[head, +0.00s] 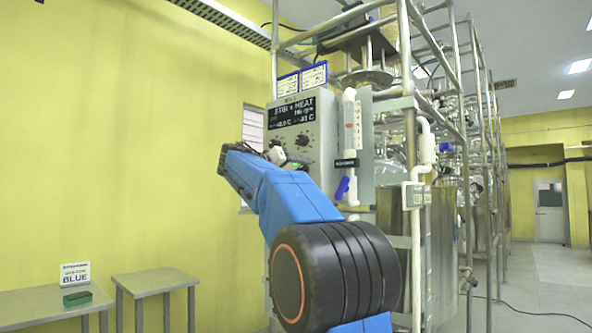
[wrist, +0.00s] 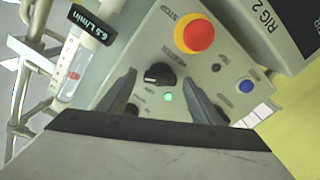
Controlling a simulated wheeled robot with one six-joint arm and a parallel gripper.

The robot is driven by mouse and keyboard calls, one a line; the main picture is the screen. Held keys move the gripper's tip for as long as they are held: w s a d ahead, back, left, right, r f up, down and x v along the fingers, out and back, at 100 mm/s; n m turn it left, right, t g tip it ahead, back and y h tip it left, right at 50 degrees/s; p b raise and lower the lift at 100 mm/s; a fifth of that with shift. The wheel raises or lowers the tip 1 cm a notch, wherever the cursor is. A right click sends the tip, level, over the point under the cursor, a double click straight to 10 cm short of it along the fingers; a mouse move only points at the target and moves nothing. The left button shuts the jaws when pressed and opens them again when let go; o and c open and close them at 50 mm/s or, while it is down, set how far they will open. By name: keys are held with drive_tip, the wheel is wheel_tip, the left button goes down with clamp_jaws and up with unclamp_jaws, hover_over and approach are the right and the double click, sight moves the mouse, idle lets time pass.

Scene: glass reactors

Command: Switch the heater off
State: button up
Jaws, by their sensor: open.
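The control box (head: 318,165) with a dark "STIR & HEAT" display (head: 295,112) hangs on the reactor frame. In the wrist view its grey panel (wrist: 222,92) carries a black heater knob (wrist: 159,73) with a pale pointer mark. A green lamp (wrist: 168,98) glows just below the knob. My gripper (wrist: 160,80) is open, with one finger on either side of the knob in the picture; I cannot tell whether they touch it. In the head view my gripper (head: 277,155) is at the box's front, partly hidden by my arm.
A flowmeter tube (wrist: 82,62) stands at left. Metal pipes (head: 408,60) rise behind; small tables (head: 155,281) stand at lower left.

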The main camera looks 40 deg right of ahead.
drive_tip(key=shift+d, duration=0.1)
drive_tip(key=c, duration=1.1)
drive_tip(key=shift+o, duration=0.2)
drive_tip(key=shift+n, duration=0.5)
drive_tip(key=n, duration=0.5)
drive_tip(key=shift+f+n, duration=0.1)
drive_tip(key=shift+n, duration=0.2)
drive_tip(key=n, duration=0.5)
drive_tip(key=shift+w+f, duration=0.1)
drive_tip(key=shift+f, duration=0.05)
drive_tip(key=shift+n, duration=0.3)
